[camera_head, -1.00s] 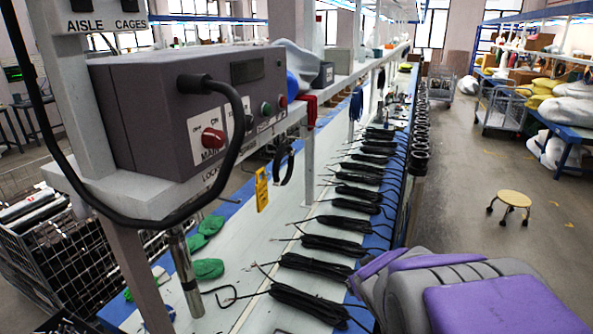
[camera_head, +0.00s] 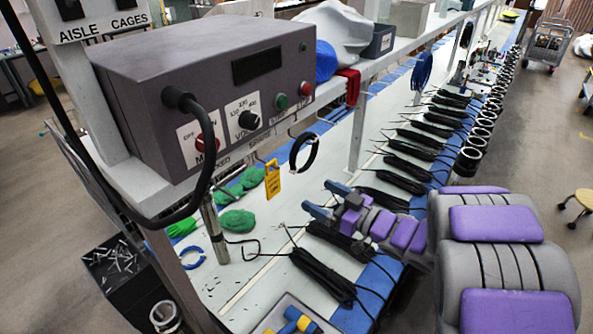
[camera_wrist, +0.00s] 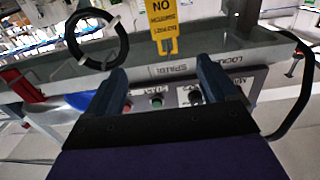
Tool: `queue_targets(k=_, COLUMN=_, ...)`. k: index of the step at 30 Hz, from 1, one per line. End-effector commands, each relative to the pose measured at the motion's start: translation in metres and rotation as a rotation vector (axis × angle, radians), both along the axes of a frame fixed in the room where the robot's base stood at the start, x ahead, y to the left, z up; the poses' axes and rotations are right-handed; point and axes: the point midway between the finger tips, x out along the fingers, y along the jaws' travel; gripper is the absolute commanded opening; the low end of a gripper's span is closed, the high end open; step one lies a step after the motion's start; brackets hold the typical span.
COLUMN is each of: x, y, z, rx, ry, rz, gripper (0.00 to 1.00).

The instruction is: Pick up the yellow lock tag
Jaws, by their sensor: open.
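The yellow lock tag (camera_head: 272,180) hangs from a hook under the front edge of the shelf, below the grey control box. In the wrist view, which looks upside down, the tag (camera_wrist: 162,25) is at the top centre, beyond my fingertips and roughly in line with the gap between them. My gripper (camera_head: 322,198) is open and empty, to the right of the tag and apart from it. Both blue-grey fingers of my gripper (camera_wrist: 162,68) show in the wrist view with nothing between them.
A black ring (camera_head: 304,152) hangs just right of the tag. The grey control box (camera_head: 205,95) and its thick black cable (camera_head: 205,170) are above and left. Green cloths (camera_head: 237,220) and black cable bundles (camera_head: 322,275) lie on the bench below. A red cloth (camera_head: 349,87) hangs farther along.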

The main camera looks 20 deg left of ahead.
Motion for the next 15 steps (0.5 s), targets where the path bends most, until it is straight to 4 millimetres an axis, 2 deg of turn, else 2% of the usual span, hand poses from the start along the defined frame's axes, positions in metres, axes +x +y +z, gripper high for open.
queue_targets(k=5, x=0.004, y=0.014, z=0.001, rx=0.013, ry=0.002, rz=0.014, gripper=0.87)
queue_targets(k=11, x=0.021, y=0.028, z=0.005, rx=0.027, ry=-0.002, rz=0.011, gripper=0.87)
queue_targets(k=15, x=0.031, y=0.046, z=0.005, rx=0.029, ry=0.002, rz=0.007, gripper=0.87)
